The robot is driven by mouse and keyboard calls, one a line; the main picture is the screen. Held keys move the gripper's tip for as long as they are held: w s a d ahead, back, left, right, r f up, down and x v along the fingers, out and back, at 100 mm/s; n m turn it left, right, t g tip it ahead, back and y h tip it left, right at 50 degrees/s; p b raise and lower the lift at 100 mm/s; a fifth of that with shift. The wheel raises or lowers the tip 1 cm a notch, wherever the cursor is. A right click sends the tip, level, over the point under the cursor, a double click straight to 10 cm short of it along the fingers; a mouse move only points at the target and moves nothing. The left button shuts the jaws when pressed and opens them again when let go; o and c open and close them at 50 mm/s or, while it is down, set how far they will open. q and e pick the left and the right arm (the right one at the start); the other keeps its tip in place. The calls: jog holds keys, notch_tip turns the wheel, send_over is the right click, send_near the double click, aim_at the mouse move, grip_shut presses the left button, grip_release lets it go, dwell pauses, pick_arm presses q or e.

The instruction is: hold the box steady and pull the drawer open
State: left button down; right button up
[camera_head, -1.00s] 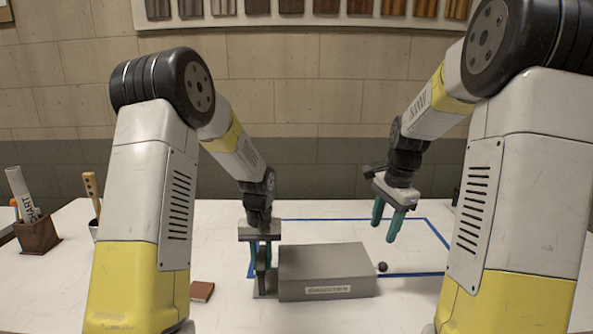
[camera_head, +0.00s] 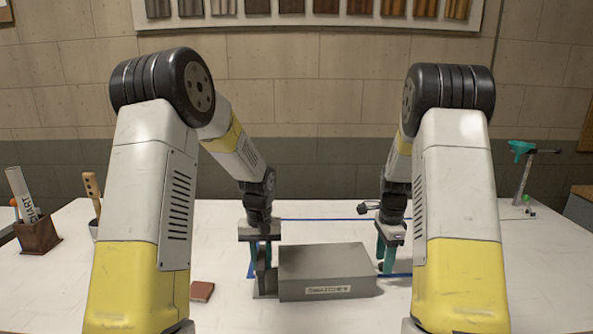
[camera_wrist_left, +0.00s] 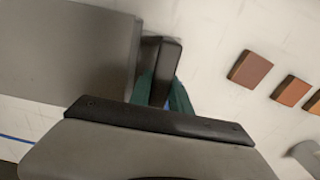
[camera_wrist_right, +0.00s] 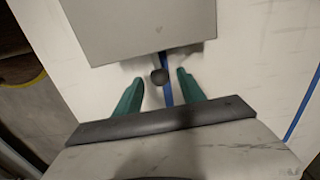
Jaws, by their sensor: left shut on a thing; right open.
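The grey box (camera_head: 325,268), with a printed label on its front, sits on the white table; it also shows in the left wrist view (camera_wrist_left: 70,45) and the right wrist view (camera_wrist_right: 140,25). My left gripper (camera_head: 262,262) is shut on the dark upright handle (camera_wrist_left: 163,70) at the box's left end. My right gripper (camera_head: 386,258) is open at the box's right end.
A small red-brown block (camera_head: 202,291) lies left of the box; more brown blocks (camera_wrist_left: 291,90) show in the left wrist view. A brown pen holder (camera_head: 37,236) stands far left. Blue tape (camera_head: 330,219) marks the table. A teal-topped stand (camera_head: 521,170) is far right.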

aim_at(395, 276)
jog(key=shift+f, duration=1.8)
grip_shut()
jog(key=shift+d, duration=0.15)
jog(key=shift+w+d, duration=0.1)
jog(key=shift+d, duration=1.95)
